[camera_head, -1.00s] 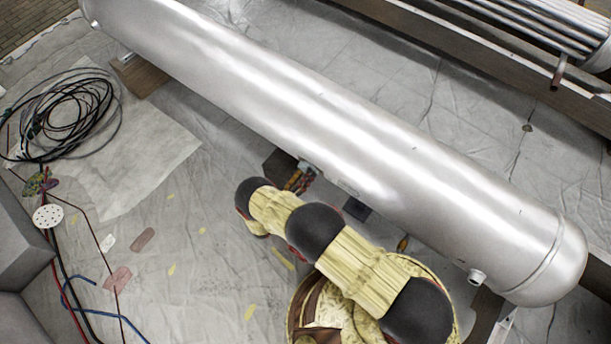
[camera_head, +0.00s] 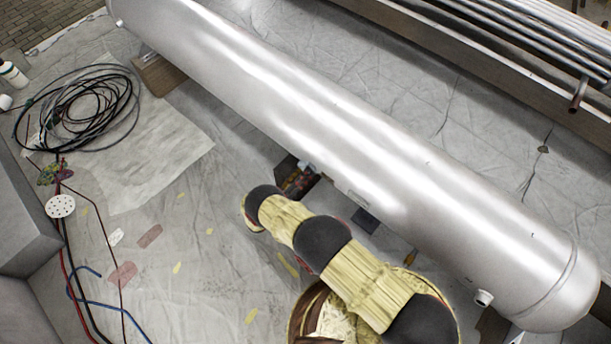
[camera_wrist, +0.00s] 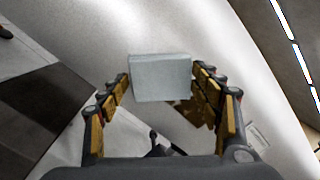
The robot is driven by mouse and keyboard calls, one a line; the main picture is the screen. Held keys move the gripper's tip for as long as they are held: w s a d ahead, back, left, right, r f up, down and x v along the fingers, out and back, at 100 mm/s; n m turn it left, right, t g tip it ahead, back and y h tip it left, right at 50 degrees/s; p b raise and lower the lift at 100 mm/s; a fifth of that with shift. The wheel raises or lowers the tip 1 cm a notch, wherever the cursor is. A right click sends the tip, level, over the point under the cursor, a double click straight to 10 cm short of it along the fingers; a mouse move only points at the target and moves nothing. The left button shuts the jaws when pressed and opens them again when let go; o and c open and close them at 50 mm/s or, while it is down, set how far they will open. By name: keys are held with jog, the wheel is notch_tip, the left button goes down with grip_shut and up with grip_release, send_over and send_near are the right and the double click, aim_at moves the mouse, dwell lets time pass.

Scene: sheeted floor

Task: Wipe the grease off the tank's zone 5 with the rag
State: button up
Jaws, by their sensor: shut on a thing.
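The silver tank (camera_head: 330,125) lies diagonally across the head view; its pale curved wall (camera_wrist: 225,60) fills much of the wrist view. My gripper (camera_wrist: 161,78) is shut on the rag (camera_wrist: 161,79), a pale grey-blue folded pad held between the fingertips. The rag is close to the tank wall; I cannot tell whether it touches. A brown grease patch (camera_wrist: 192,112) shows on the wall below the rag, between the fingers, partly covered by the right finger. In the head view my arm hides most of the gripper, and the rag cannot be made out. No zone number is readable.
A coiled black cable (camera_head: 80,108) and loose hoses lie on the sheeted floor at left. A wooden block (camera_head: 160,75) supports the tank's far end. Metal pipes (camera_head: 500,45) lie at upper right. Grey boxes (camera_head: 22,220) stand at the left edge.

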jog(key=shift+s+d+p, duration=0.15)
jog(key=shift+s+d, duration=1.25)
jog(key=shift+d, duration=0.4)
jog(key=shift+s+d+p, duration=0.2)
jog(key=shift+s+d, duration=1.15)
jog(key=shift+d, duration=0.45)
jog(key=shift+s+d+p, duration=0.15)
jog(key=shift+s+d, duration=1.25)
jog(key=shift+d, duration=0.4)
jog(key=shift+b+v, duration=0.5)
jog(key=shift+v, duration=2.5)
jog(key=shift+a, duration=0.1)
jog(key=shift+v, duration=1.4)
